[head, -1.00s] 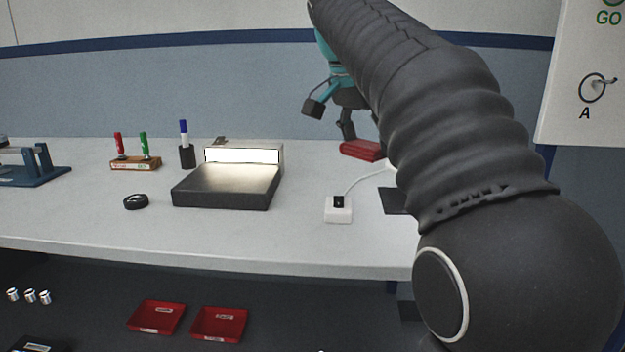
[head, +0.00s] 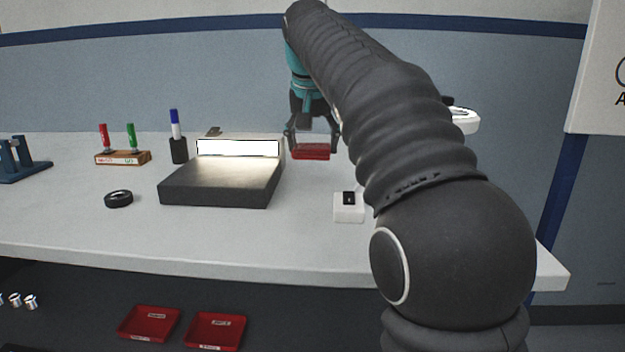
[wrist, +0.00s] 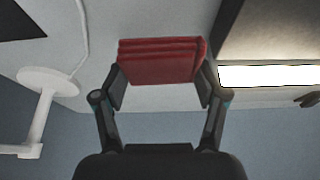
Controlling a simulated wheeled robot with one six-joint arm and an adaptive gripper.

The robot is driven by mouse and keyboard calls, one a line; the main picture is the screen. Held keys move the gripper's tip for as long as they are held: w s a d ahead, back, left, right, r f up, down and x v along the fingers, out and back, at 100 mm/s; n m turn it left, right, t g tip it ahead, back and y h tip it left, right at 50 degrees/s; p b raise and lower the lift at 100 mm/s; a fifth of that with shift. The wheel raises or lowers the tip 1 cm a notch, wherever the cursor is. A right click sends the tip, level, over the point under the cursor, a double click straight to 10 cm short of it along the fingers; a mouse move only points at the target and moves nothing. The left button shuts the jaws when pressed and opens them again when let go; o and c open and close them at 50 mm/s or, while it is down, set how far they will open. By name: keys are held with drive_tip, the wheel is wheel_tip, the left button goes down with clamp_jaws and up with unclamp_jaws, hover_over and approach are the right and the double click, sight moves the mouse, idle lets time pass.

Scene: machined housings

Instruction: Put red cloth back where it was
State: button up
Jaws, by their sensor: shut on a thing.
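The red cloth (head: 311,151) is a folded stack. In the head view it is in my gripper (head: 311,143), to the right of the lit black box. The wrist view shows the cloth (wrist: 162,61) between both fingers of my gripper (wrist: 161,85), which are shut on its two sides. The cloth is over the white table (head: 290,233) towards its back. I cannot tell whether it touches the table.
A black box with a lit panel (head: 215,190) stands just left of the cloth. A white switch box (head: 348,208) is nearer, to the right. A black ring (head: 118,199) and marker holder (head: 123,157) are at left. A white lamp-like stand (wrist: 45,95) shows in the wrist view.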

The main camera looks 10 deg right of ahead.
sight(313, 183)
drive_tip(key=shift+f+b, duration=0.75)
drive_tip(key=shift+f, duration=2.1)
drive_tip(key=shift+f, duration=0.15)
drive_tip(key=o, duration=1.2)
drive_tip(key=p+v, duration=0.3)
drive_tip(key=v, duration=0.9)
